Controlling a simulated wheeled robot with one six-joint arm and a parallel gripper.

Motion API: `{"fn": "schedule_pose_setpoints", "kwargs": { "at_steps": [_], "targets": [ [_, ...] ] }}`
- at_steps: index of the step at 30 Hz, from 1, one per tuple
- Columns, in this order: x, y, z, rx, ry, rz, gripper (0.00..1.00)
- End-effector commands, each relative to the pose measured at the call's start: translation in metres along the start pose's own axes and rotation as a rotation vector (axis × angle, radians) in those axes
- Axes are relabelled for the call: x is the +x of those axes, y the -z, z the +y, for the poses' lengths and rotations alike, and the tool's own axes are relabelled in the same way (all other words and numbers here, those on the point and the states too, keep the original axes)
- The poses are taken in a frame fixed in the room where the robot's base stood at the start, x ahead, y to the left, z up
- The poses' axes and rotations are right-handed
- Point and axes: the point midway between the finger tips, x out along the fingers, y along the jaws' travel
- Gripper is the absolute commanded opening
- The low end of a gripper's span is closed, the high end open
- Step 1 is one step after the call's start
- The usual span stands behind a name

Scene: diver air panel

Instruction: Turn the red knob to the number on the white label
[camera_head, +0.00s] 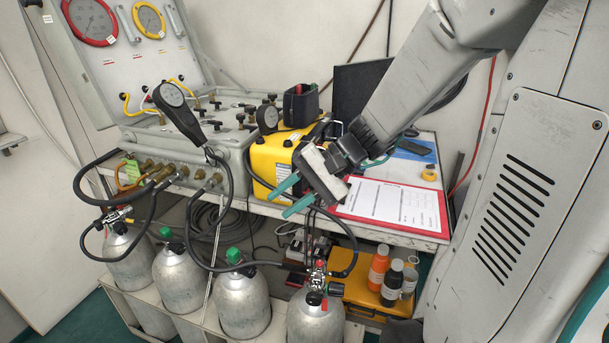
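My gripper (291,196) has two teal fingers that stand apart, with nothing visible between them. It hangs in front of the table edge, left of the red clipboard and in front of the yellow case. Red parts (319,272) show on the valve of the rightmost front cylinder (314,318), below my gripper and apart from it; I cannot tell whether one is the red knob. Small white labels show on the panel lid (108,85), under the red-rimmed gauge (90,20) and the yellow-rimmed gauge (149,20). Their print is too small to read.
The grey valve panel (238,150) with black hoses stands on the table's left. The yellow case (270,160) and red clipboard (437,222) lie close to my gripper. Several grey cylinders (243,303) stand below. Bottles (378,268) stand on an orange case (362,298).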

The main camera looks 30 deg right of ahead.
Motion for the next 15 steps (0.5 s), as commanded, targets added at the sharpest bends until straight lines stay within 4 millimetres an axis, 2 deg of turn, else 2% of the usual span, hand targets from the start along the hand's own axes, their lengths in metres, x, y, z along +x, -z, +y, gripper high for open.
{"fn": "schedule_pose_setpoints", "kwargs": {
  "at_steps": [1, 3, 6, 9, 12, 15],
  "targets": [
    [-0.005, 0.030, 0.005, 0.082, 0.095, 0.039, 0.31],
    [-0.016, 0.072, 0.011, 0.176, 0.230, 0.112, 0.31],
    [-0.037, 0.128, 0.031, 0.299, 0.399, 0.232, 0.31],
    [-0.059, 0.173, 0.058, 0.399, 0.529, 0.349, 0.31],
    [-0.077, 0.204, 0.083, 0.469, 0.616, 0.444, 0.31],
    [-0.089, 0.221, 0.100, 0.512, 0.666, 0.505, 0.31]
  ]
}}
